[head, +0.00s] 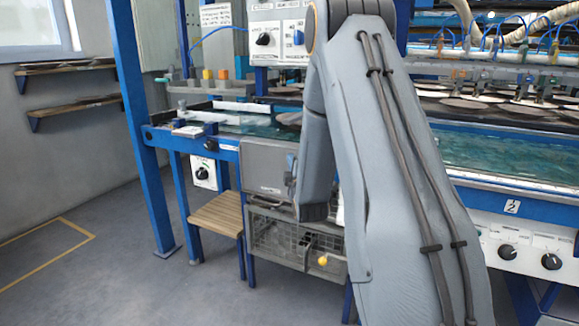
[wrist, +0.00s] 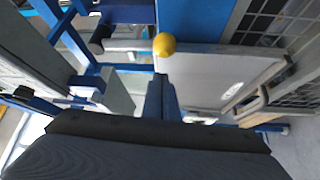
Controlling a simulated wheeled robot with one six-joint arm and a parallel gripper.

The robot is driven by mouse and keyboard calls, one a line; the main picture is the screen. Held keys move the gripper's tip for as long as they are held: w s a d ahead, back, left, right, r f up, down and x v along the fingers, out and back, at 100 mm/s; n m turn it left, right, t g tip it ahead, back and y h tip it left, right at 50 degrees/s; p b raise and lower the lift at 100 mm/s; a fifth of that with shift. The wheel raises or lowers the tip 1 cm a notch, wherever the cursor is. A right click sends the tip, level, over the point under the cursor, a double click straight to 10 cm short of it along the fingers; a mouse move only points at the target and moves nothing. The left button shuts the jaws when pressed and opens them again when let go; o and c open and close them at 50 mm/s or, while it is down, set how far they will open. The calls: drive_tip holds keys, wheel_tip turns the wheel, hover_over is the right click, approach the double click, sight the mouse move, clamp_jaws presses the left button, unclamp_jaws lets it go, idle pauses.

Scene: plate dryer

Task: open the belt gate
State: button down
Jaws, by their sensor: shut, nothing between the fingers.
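A grey wire-mesh panel (head: 272,240), which looks like the belt gate, stands low under the machine in the head view. A yellow ball knob (head: 323,260) shows at its lower right. In the wrist view the yellow knob (wrist: 164,45) sits just beyond my gripper (wrist: 162,80), at the edge of a pale flat panel (wrist: 205,75). My gripper is shut and empty, its fingertips pointing toward the knob. I cannot tell whether they touch it. My arm hides the right part of the mesh panel in the head view, and the fingers are not clear there.
A grey box (head: 268,167) sits above the mesh. A wooden stool (head: 217,214) stands left of it, near a blue post (head: 140,130). In the wrist view a handle (wrist: 252,106) and mesh (wrist: 275,25) are at the right. Floor at left is clear.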

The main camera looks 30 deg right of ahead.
drive_tip(key=shift+s+d+f, duration=0.15)
drive_tip(key=shift+s+d, duration=0.55)
drive_tip(key=shift+d, duration=0.25)
